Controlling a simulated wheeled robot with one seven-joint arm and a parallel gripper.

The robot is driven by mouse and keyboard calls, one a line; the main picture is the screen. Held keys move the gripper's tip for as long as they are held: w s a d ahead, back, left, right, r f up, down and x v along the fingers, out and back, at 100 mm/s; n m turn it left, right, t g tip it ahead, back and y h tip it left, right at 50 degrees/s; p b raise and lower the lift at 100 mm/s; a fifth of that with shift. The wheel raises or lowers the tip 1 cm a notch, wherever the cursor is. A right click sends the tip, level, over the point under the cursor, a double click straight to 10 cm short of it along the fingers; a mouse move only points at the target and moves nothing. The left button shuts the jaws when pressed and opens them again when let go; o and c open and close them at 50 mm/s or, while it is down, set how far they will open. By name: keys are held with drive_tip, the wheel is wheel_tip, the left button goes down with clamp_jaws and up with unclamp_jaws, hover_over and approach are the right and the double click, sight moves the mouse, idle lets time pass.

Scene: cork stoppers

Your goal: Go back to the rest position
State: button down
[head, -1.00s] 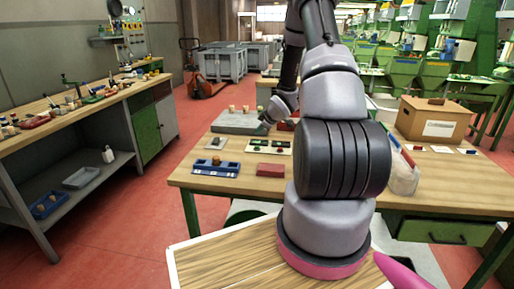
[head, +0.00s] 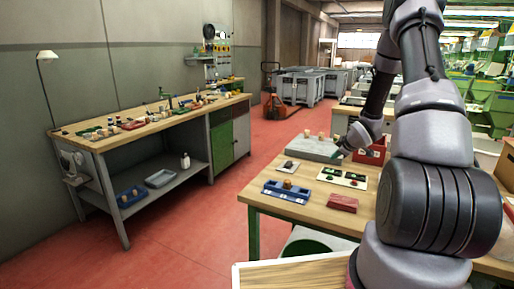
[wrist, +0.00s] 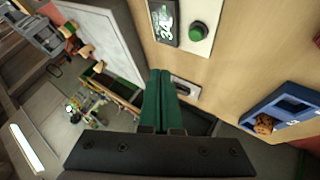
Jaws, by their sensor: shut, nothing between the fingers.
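My gripper (head: 339,154) is at the end of my arm over the wooden table (head: 320,214), beside the grey board (head: 314,147). In the wrist view its two green fingers (wrist: 160,78) are pressed together with nothing between them. Two pale cork stoppers stand on the grey board, one of them at its left part (head: 307,134). A brown cork piece (head: 288,184) sits in the blue tray (head: 270,188); it also shows in the wrist view (wrist: 264,124). My upper arm hides the table's right part.
A cream panel with green buttons (head: 342,178), a red block (head: 342,203) and a red bin (head: 370,152) are on the same table. A grey workbench (head: 116,186) with small items stands at the left wall. Red floor between them is clear.

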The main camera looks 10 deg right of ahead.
drive_tip(key=s+a+r+m+h, duration=0.1)
drive_tip(key=s+a+r+m, duration=0.2)
drive_tip(key=r, duration=0.5)
drive_tip(key=s+a+r+m+g+h, duration=0.1)
drive_tip(key=s+r+m, duration=0.1)
drive_tip(key=s+r, duration=0.5)
drive_tip(key=s+a+r+m+h, duration=0.1)
drive_tip(key=a+r+m, duration=0.15)
drive_tip(key=r, duration=0.75)
drive_tip(key=s+a+r+m+y, duration=0.2)
drive_tip(key=s+a, duration=0.4)
drive_tip(key=s, duration=0.6)
drive_tip(key=s+a+r+m+g+y, duration=0.1)
drive_tip(key=s+a+r+m, duration=0.4)
drive_tip(key=s, duration=0.7)
wheel_tip(320, 180, up, 2)
drive_tip(key=shift+s+a+r+y, duration=0.1)
drive_tip(key=shift+s+a+y, duration=0.25)
drive_tip(key=shift+a+y, duration=0.3)
